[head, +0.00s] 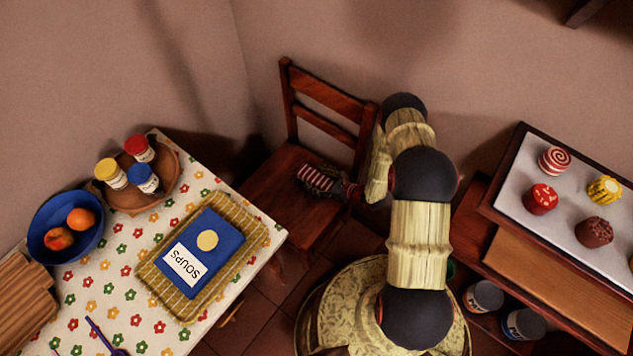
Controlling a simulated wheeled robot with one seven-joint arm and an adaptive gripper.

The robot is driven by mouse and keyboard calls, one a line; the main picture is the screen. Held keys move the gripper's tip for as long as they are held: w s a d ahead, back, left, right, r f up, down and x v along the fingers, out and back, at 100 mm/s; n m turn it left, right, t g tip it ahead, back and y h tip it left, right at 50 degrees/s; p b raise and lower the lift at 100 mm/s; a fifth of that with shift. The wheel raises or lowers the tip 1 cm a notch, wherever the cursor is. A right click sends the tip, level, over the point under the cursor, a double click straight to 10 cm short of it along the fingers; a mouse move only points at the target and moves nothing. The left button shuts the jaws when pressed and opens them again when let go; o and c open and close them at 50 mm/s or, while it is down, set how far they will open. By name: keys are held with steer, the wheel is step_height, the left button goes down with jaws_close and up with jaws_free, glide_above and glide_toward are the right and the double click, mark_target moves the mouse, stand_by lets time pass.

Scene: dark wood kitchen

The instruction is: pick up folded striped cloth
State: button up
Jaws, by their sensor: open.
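The folded striped cloth (316,178), with dark red and white stripes, lies on the seat of a dark red wooden chair (268,200). My gripper (341,187) is at the cloth's right end, low over the seat. It is open, but its fingers are small and dark here. I cannot tell whether they touch the cloth. My arm hides the right side of the chair.
A flowered table (105,300) at the left holds a blue soup book (203,248) on a yellow checked cloth (255,235), a fruit bowl (45,243) and a plate of jars (170,165). A shelf unit with cakes (527,215) stands right. The chair back (325,120) rises behind the cloth.

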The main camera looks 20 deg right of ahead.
steer(key=shift+w+a+f, duration=0.1)
steer(key=shift+w, duration=0.15)
steer(key=shift+c, duration=0.9)
steer(key=c, duration=1.1)
steer(key=shift+c, duration=0.2)
